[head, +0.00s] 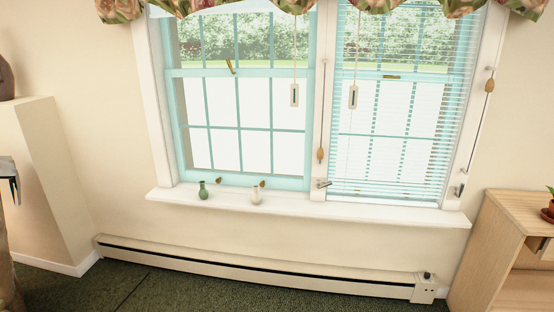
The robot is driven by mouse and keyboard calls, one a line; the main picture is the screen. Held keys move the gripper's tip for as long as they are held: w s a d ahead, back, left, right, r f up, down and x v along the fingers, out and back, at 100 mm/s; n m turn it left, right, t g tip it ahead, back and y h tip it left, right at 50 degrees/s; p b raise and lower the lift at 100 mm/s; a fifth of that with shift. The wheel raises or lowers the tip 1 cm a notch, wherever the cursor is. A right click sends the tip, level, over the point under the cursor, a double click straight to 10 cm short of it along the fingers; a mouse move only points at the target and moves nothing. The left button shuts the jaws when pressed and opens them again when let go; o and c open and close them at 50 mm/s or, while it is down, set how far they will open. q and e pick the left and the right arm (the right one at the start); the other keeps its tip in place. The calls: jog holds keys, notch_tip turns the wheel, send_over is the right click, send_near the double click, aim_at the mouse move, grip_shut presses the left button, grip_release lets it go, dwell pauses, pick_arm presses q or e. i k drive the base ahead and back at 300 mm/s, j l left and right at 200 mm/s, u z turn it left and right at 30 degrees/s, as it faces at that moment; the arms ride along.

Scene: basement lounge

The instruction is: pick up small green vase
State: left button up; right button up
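The small green vase (203,190) stands upright on the white window sill (380,213), near its left end, in front of the left window. A small whitish vase (255,196) stands to its right on the same sill, apart from it. Neither of my grippers can be made out in the head view, and nothing touches or covers the green vase.
A baseboard heater (250,269) runs along the wall below the sill. A light wooden cabinet (488,245) with a potted plant (549,207) stands at right. A cream wall block (45,170) juts out at left. Green carpet (150,291) lies clear in front.

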aim_at(203, 193)
jog(key=i+u, duration=0.15)
jog(key=i, duration=1.35)
